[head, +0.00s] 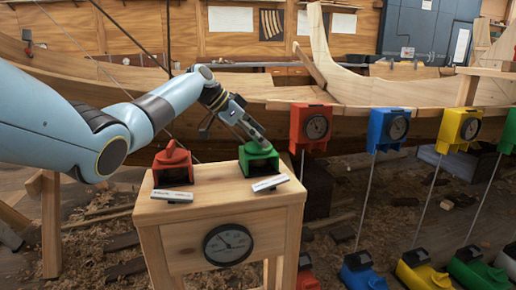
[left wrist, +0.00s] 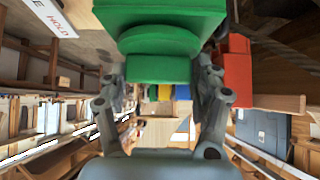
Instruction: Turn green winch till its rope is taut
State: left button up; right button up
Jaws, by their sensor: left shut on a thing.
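The green winch (head: 258,164) sits on the right of a small wooden stand's top. My left gripper (head: 257,143) reaches down onto it from the upper left and is shut on its top grip. In the left wrist view, the grip (left wrist: 158,68) lies between the two fingers, with the green body (left wrist: 160,18) beyond. A green gauge box (head: 509,131) is at the right edge of the head view. A straight rope (head: 484,208) runs from it down to a green block (head: 476,271). I cannot tell whether this rope belongs to the green winch. My right gripper is not in view.
A red winch (head: 172,167) stands left of the green one on the wooden stand (head: 215,210), close to my forearm. White labels lie before both. A round dial (head: 228,245) is on the stand's front. Red (head: 310,128), blue (head: 389,129) and yellow (head: 457,129) gauge boxes hang along the hull.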

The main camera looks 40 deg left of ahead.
pick_arm(q)
jog(key=shift+s+d+f+m+g+h+b, duration=0.1)
jog(key=shift+d+f+m+g+h+b, duration=0.15)
jog(key=shift+m+g+b, duration=0.3)
jog(key=o, duration=0.8)
jog(key=shift+o, duration=1.4)
jog(key=shift+r, duration=0.1)
jog(key=shift+a, duration=0.1)
